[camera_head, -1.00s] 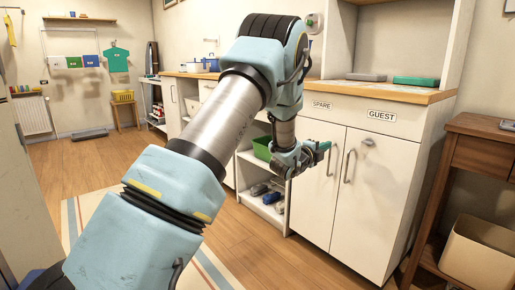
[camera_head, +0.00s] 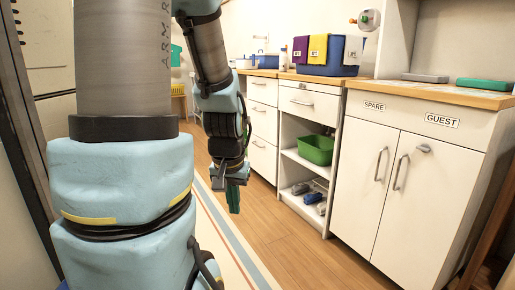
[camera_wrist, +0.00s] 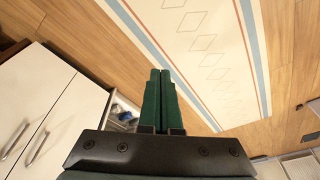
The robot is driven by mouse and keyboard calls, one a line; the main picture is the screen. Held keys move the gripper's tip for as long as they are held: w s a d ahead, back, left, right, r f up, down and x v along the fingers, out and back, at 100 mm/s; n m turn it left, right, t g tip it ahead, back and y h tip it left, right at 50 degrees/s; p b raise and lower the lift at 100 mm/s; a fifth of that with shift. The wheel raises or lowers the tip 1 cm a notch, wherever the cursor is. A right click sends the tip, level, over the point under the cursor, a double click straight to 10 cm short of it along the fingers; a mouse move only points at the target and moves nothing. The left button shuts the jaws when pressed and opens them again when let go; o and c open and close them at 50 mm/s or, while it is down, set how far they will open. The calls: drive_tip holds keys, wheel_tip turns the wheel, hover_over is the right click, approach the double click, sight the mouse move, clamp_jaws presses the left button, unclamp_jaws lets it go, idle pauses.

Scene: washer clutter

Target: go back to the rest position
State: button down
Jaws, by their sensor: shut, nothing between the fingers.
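My gripper (camera_head: 233,197) hangs pointing down in the head view, over the floor to the left of the open shelf unit. Its green fingers are together with nothing between them. In the wrist view the closed green fingers (camera_wrist: 161,76) point toward the striped rug. My arm is folded upright at the left of the head view and hides part of the room behind it.
The white cabinet (camera_head: 408,185) marked SPARE and GUEST is closed at right. A shelf unit (camera_head: 286,185) holds a green bin (camera_head: 316,149). A blue bin (camera_head: 340,65) with cloths stands on the counter. The rug (camera_head: 243,262) and floor around my gripper are clear.

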drive_tip(key=s+a+n+g, duration=0.1)
drive_tip(key=s+n, duration=0.1)
drive_tip(key=s, duration=0.2)
wheel_tip(320, 180, up, 28)
drive_tip(key=p, duration=2.8)
drive_tip(key=shift+w+r+m, duration=0.2)
drive_tip(key=shift+w+m, duration=0.2)
drive_tip(key=c, duration=1.6)
unclamp_jaws()
